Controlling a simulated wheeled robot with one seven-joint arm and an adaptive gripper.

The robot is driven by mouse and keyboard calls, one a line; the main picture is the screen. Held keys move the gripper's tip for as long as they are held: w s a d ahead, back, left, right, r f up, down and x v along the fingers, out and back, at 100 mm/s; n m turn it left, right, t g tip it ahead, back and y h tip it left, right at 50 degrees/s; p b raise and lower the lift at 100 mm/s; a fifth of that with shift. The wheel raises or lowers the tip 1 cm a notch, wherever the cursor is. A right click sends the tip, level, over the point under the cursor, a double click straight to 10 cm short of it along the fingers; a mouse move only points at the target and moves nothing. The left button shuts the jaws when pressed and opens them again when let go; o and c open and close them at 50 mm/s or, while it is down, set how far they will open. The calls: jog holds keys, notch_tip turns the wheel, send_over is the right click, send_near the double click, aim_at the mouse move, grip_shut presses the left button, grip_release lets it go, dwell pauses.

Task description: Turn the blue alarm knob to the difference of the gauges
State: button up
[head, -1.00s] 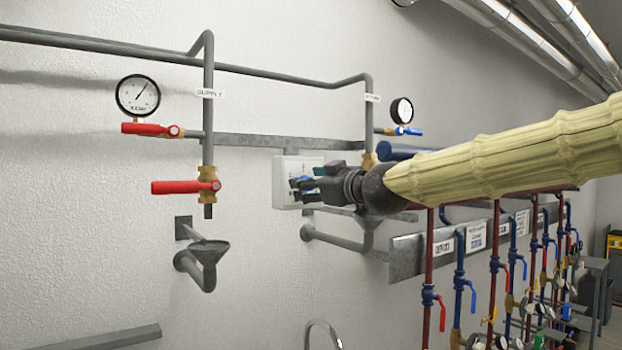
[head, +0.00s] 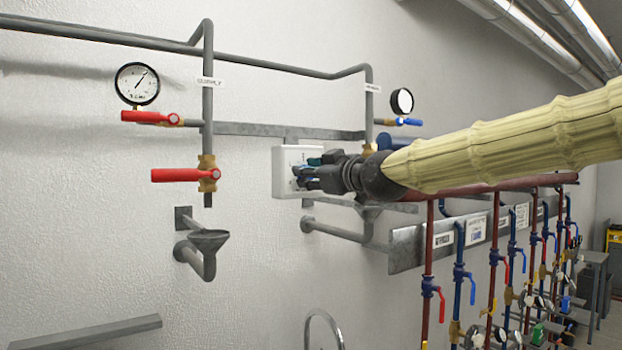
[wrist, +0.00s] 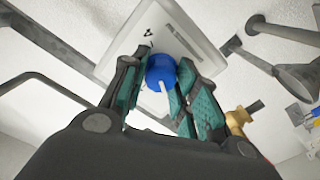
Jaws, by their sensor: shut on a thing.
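The blue alarm knob (wrist: 161,72) sits on a white box (wrist: 158,35) on the wall, with a pale pointer mark on it. My gripper (wrist: 158,88) has its teal-padded fingers on either side of the knob and is shut on it. In the head view my gripper (head: 310,176) is at the white box (head: 285,172) and mostly hides the knob. The left gauge (head: 137,84) hangs by the supply pipe; its needle points up and right. The right gauge (head: 402,101) is seen at a slant and its reading cannot be told.
Red valve levers (head: 180,175) stick out left of the box, and a blue lever (head: 410,122) is to its right. A drain funnel (head: 208,239) is below left. Several red and blue pipes with valves (head: 428,290) stand at the lower right.

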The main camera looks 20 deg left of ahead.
jog(key=o, duration=1)
jog(key=v, duration=1.2)
